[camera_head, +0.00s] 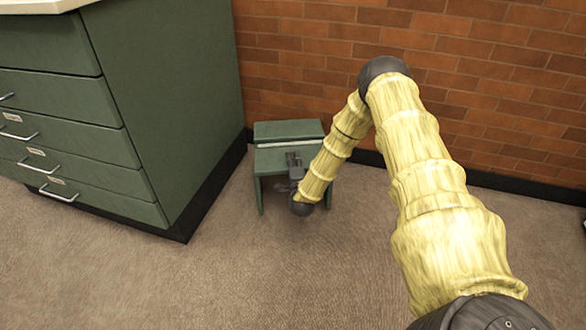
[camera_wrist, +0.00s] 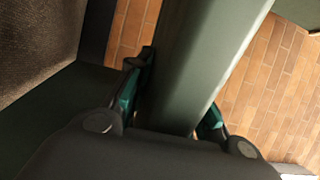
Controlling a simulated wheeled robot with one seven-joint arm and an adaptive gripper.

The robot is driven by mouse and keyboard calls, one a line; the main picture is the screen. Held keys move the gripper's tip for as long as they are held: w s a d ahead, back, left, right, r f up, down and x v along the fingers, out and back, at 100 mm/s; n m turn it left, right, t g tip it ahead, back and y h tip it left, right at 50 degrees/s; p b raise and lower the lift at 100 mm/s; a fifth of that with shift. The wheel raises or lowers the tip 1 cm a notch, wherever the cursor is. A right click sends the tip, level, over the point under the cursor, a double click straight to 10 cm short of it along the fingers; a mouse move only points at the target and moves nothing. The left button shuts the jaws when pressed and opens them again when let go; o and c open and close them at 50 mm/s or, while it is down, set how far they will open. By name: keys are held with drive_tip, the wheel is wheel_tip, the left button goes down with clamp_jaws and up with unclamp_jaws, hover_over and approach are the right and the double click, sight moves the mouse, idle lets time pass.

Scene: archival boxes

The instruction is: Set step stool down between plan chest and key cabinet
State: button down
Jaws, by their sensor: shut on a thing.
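The green step stool (camera_head: 288,131) is upright beside the plan chest, close to the brick wall. Its legs are at or very near the carpet; I cannot tell whether they touch it. My gripper (camera_head: 293,160) is at the stool's top, shut on a green part of it. In the wrist view the fingers of my gripper (camera_wrist: 180,82) lie on either side of a green bar of the stool (camera_wrist: 200,50). The green plan chest (camera_head: 170,80) stands at the left, a narrow gap from the stool. I cannot make out the key cabinet.
The brick wall (camera_head: 480,90) with a dark skirting runs behind the stool. Brown carpet (camera_head: 200,285) is clear in front of the stool and chest. A small dark thing shows at the right edge, too cut off to name.

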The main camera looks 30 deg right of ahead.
drive_tip(key=shift+w+d, duration=0.25)
drive_tip(key=shift+w, duration=0.25)
drive_tip(key=f+b, duration=0.3)
drive_tip(key=shift+w+d+f, duration=0.15)
drive_tip(key=shift+w+f, duration=0.05)
drive_tip(key=shift+w, duration=0.05)
drive_tip(key=c, duration=1.3)
unclamp_jaws()
drive_tip(key=shift+f, duration=0.1)
drive_tip(key=shift+o, duration=0.2)
drive_tip(key=shift+s, duration=0.1)
